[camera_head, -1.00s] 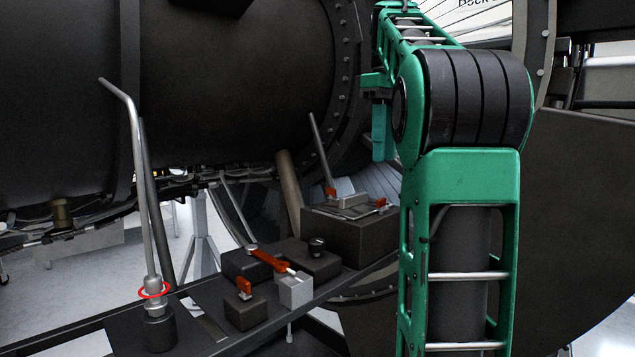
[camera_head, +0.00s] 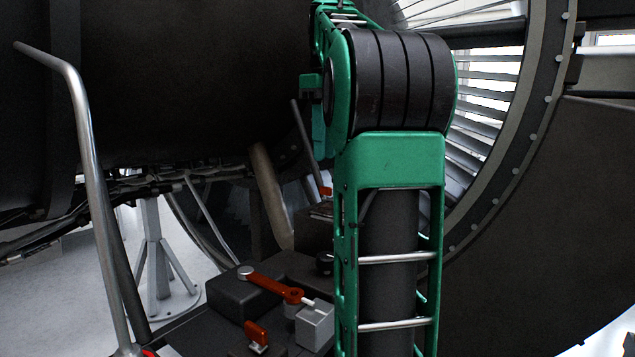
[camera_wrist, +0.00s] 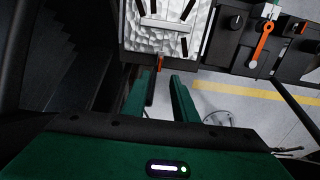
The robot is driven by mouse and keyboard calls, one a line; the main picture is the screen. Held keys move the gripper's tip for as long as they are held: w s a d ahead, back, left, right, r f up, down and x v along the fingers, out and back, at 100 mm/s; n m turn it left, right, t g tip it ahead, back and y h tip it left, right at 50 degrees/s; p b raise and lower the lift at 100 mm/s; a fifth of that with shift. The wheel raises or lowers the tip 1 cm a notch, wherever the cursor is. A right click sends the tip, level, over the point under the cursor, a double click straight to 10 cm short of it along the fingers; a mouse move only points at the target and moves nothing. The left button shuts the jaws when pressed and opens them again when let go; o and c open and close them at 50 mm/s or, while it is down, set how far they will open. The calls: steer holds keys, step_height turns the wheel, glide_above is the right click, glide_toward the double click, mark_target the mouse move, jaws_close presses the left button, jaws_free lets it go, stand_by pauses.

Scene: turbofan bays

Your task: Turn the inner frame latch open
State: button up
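My gripper (camera_wrist: 162,80) is open and empty in the wrist view, its two green fingers apart. A small orange handle (camera_wrist: 160,63) shows just beyond the fingertips, at the edge of a bright metal panel (camera_wrist: 176,48); I cannot tell whether they touch. In the head view a small orange handle (camera_head: 326,191) shows left of my arm, by a dark box partly hidden behind the arm. A longer orange lever (camera_head: 268,284) lies across dark blocks; it also shows in the wrist view (camera_wrist: 264,40). I cannot tell for certain which one is the inner frame latch.
Another small orange handle (camera_head: 257,334) and a grey block (camera_head: 315,326) stand near the longer lever. A tall bent metal bar (camera_head: 92,170) rises at the left. The big dark engine casing (camera_head: 180,80) fills the upper left. Yellow-striped floor (camera_wrist: 240,95) lies below.

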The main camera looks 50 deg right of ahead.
mark_target(327, 194)
step_height(327, 194, down, 8)
steer(key=shift+s, duration=0.1)
steer(key=shift+c, duration=0.4)
steer(key=shift+d, duration=0.1)
jaws_close()
